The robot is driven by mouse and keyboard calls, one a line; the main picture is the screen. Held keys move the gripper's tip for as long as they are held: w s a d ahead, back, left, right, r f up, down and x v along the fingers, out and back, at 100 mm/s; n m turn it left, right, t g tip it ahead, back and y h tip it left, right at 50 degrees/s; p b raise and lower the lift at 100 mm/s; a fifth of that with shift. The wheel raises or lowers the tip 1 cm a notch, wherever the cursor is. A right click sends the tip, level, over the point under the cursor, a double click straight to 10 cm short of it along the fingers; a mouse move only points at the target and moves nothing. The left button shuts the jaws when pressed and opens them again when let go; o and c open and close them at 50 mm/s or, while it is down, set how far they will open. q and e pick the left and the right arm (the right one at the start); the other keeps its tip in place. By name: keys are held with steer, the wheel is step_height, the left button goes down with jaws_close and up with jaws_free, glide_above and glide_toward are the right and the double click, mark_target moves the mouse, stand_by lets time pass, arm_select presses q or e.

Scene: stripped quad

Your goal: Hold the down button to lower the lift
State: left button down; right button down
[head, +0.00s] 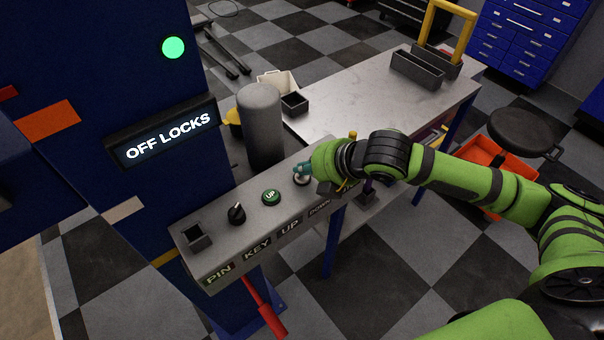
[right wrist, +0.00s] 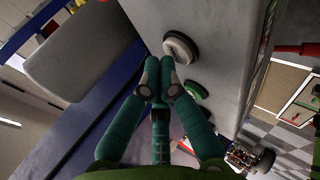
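The grey control panel (head: 222,246) carries labels PIN, KEY, UP and DOWN. The pale down button (head: 301,181) sits at its right end, above the DOWN label; it also shows in the right wrist view (right wrist: 180,47). My right gripper (head: 302,171) is at this button with its teal fingers closed together and nothing between them. In the right wrist view the fingertips (right wrist: 161,72) are right beside the button's edge; I cannot tell whether they touch or press it. The green UP button (head: 271,196) is next to it. My left gripper is not in view.
The blue lift post (head: 90,60) has a display (head: 165,141) reading "OFF LOCKS" and a lit green lamp (head: 173,47). A grey cylinder (head: 260,125) stands behind the panel. A black key knob (head: 236,213) is left of the UP button. A metal table (head: 350,95) lies beyond.

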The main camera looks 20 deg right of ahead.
mark_target(305, 178)
steer(key=shift+f, duration=0.5)
stand_by(2.0)
steer(key=shift+r, duration=0.1)
stand_by(1.7)
steer(key=shift+r+p, duration=0.8)
steer(key=shift+p, duration=0.25)
step_height(305, 178, up, 5)
steer(key=p, duration=0.5)
steer(key=shift+r+p, duration=0.1)
steer(key=shift+p, duration=0.25)
